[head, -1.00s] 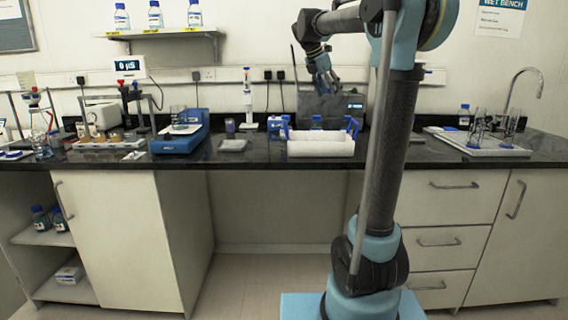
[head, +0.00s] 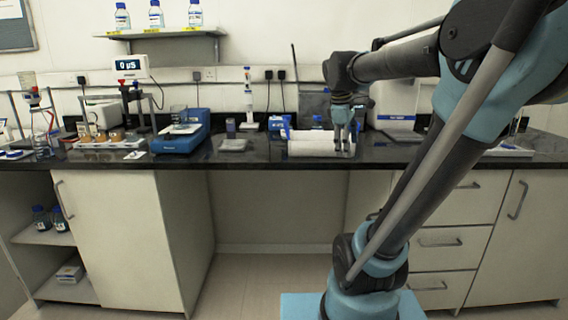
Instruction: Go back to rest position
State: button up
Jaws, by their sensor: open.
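My gripper (head: 344,148) hangs fingers down at the end of my arm, in front of the right end of a white rack (head: 312,148) on the black bench. Its fingers are apart and nothing shows between them. I cannot tell whether the fingertips touch the rack. My arm leans to the right and covers the right part of the bench.
The black bench top (head: 265,163) carries a blue balance (head: 180,140) and a small grey tray (head: 233,145) to the left. A shelf (head: 175,33) with blue-capped bottles is on the wall. Cupboards stand below the bench, with open knee room between them.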

jog(key=s+f+m+y, duration=0.1)
jog(key=s+f+m, duration=0.5)
jog(key=s+f, duration=0.4)
jog(key=shift+s+a+f, duration=0.15)
jog(key=shift+a+f, duration=0.05)
jog(key=shift+f, duration=0.1)
jog(key=s+f+m, duration=0.2)
jog(key=s+f, duration=0.1)
jog(key=s+a+f+m+y, duration=0.1)
jog(key=s+f+m, duration=0.1)
jog(key=f, duration=0.2)
jog(key=s+f+m, duration=0.2)
jog(key=s+f, duration=0.1)
jog(key=f, duration=0.1)
jog(key=shift+s+a+f+y, duration=0.2)
jog(key=shift+s+y, duration=0.1)
jog(key=shift+c, duration=0.2)
